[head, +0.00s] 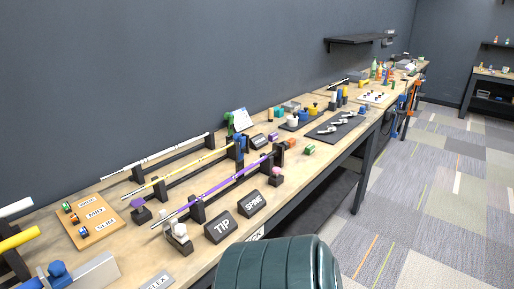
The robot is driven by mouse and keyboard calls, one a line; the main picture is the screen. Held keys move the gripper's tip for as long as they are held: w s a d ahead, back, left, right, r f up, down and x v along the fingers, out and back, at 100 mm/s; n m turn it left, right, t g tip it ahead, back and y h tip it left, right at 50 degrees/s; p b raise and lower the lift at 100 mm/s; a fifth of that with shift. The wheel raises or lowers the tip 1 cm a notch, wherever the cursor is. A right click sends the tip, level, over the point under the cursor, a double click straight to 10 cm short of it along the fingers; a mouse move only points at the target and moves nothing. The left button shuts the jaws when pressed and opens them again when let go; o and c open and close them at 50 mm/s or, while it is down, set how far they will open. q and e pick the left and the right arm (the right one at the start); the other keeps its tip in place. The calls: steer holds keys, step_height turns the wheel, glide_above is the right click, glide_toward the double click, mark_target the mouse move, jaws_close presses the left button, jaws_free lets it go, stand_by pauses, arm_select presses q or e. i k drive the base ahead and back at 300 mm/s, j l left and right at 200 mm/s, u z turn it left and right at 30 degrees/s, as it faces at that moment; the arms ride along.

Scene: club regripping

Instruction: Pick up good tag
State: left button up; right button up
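I cannot make out a tag marked good in the head view. A wooden board (88,238) with small labels and colored pieces lies on the left of the long workbench (125,228). Neither of my grippers is in view.
White (158,156), yellow (190,172) and purple (228,184) shafts rest on black stands. A dark mat (335,127) with club heads lies farther along. A dark green rounded object (275,265) stands before the bench. The carpeted floor (430,210) at right is clear.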

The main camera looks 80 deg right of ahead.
mark_target(309, 150)
steer(key=z, duration=3)
steer(key=i, duration=0.6)
